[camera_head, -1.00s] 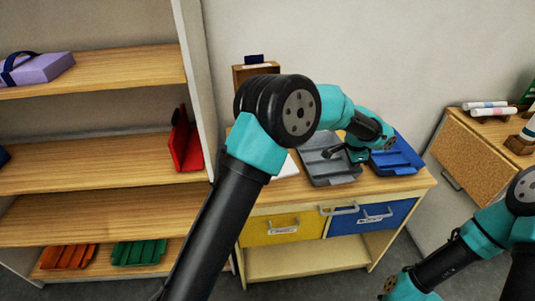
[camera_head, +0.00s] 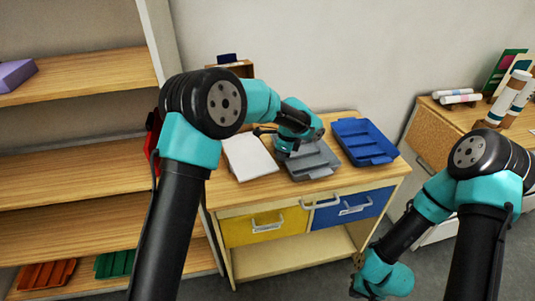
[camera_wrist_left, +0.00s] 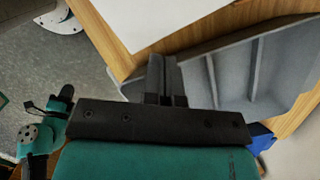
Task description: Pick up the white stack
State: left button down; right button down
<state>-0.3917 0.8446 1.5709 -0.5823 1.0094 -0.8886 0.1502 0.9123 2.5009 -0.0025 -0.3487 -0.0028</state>
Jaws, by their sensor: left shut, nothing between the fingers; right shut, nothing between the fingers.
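The white stack (camera_head: 250,157) lies flat on the wooden tabletop, left of the grey tray. It is a thin block of white sheets, and its pale surface also shows at the top of the left wrist view (camera_wrist_left: 150,20). My left gripper (camera_head: 262,131) is above the tabletop near the stack's upper right side, not touching it as far as I can see. In the left wrist view its fingers (camera_wrist_left: 162,75) are shut and empty, near the tray's edge. My right gripper (camera_head: 357,277) is low, in front of the cabinet; it is small and shut.
The grey tray (camera_head: 315,163) sits right beside the stack, with a blue tray (camera_head: 363,145) further right. Yellow (camera_head: 262,228) and blue (camera_head: 350,207) drawers are below. Shelves (camera_head: 70,170) stand left. Another cabinet (camera_head: 430,140) with rolls stands right.

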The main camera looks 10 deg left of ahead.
aim_at(258, 159)
pick_arm(q)
jog(key=a, duration=0.7)
jog(key=w+a+f, duration=0.1)
jog(key=a, duration=0.3)
jog(key=shift+a, duration=0.2)
jog(key=shift+f, duration=0.35)
jog(key=shift+s+d+f, duration=0.1)
jog(key=shift+s+d, duration=0.05)
jog(key=shift+d, duration=1.3)
jog(key=shift+r, duration=0.8)
jog(key=shift+r, duration=0.1)
